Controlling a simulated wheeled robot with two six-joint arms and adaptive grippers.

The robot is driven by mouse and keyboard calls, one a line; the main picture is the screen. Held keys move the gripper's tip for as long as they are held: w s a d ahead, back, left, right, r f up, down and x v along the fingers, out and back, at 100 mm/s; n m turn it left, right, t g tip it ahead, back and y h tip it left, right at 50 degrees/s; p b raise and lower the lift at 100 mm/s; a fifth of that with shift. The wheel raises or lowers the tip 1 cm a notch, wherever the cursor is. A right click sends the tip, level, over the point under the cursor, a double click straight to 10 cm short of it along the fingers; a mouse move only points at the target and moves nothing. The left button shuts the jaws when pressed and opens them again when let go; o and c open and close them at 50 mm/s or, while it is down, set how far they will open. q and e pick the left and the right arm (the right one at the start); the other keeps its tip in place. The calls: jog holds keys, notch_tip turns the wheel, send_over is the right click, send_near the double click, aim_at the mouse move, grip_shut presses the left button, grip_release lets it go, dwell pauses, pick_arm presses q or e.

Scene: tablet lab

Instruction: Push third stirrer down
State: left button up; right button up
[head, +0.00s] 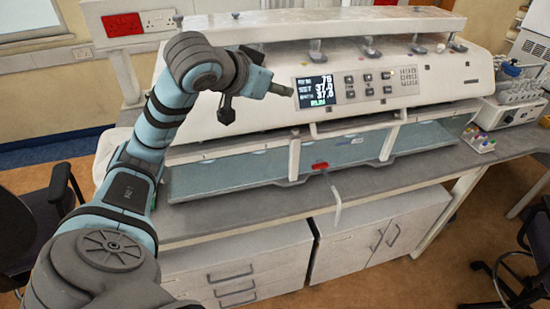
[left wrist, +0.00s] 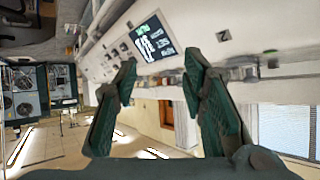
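A long white tablet-testing machine (head: 440,85) stands on the bench. A row of stirrers with dark, clear-based heads sits along its top under a raised light bar; visible ones are a stirrer (head: 322,46), another stirrer (head: 370,47) and others to their right. My left arm covers the top's left end, so I cannot tell which one is third. My left gripper (head: 282,90) is in front of the machine, beside the left edge of its display (head: 318,91), below the stirrer row. In the left wrist view the left gripper (left wrist: 160,62) has its fingers apart with nothing between them. My right gripper is out of view.
A blue-tinted bath (head: 230,176) with a red-tipped item (head: 320,166) at its front runs below the machine. Drawers and cupboards (head: 365,240) stand under the bench (head: 250,212). A smaller device (head: 508,112) stands at the right. The light bar (head: 340,24) overhangs the stirrers.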

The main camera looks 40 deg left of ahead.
pick_arm(q)
jog(key=d+f+g, duration=0.1)
jog(key=d+f, duration=0.1)
jog(key=f, duration=0.6)
jog(key=d+f+m+g, duration=0.1)
jog(key=d+f, duration=0.2)
jog(key=f, duration=0.5)
jog(key=shift+s+f+h, duration=0.25)
jog(key=shift+s+h, duration=0.1)
jog(key=shift+h, duration=0.05)
jog(key=shift+s, duration=0.1)
